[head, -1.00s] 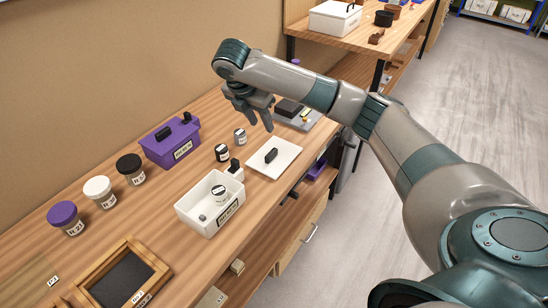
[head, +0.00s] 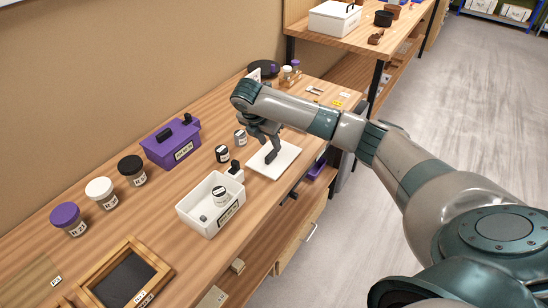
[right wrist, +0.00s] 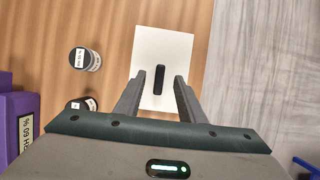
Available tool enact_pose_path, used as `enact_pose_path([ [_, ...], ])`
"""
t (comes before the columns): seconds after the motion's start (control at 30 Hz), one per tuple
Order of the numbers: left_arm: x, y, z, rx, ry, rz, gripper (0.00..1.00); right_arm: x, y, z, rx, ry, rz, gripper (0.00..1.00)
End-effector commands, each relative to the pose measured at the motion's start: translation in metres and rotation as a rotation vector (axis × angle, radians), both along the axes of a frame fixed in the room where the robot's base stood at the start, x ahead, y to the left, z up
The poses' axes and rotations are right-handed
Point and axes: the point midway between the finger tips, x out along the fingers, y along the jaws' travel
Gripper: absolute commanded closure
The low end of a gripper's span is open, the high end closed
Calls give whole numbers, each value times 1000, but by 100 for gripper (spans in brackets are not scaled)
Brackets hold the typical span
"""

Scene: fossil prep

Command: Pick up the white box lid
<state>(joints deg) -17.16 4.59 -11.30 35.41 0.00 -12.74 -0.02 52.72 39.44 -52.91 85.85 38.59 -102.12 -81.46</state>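The white box lid (head: 288,158) lies flat on the wooden bench, a square plate with a black bar handle. My right gripper (head: 268,158) is over it with its fingers pointing down. In the right wrist view the lid (right wrist: 178,50) lies ahead, and its black handle (right wrist: 159,78) appears between the two spread fingertips (right wrist: 158,82). The gripper is open and empty; I cannot tell how far above the handle the tips are. The open white box (head: 190,217) stands in front of the lid, with a small jar inside. My left gripper is out of view.
Two small jars (head: 222,154) stand left of the lid, close to the gripper. A purple box (head: 160,152) and several capped jars (head: 100,192) stand farther left. A wooden frame (head: 157,269) lies at the front. The bench edge is just right of the lid.

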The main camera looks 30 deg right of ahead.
Motion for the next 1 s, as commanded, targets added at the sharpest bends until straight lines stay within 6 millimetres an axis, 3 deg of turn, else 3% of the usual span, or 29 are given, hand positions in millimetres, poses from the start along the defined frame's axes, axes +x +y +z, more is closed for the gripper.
enact_pose_path([
  [0.27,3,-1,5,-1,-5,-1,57,0,-3,-6,-1,2,-2,64],
  [0.63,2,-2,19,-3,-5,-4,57,6,-18,-44,-1,3,-1,64],
  [1.0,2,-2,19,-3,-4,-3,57,7,-19,-48,0,0,0,64],
])
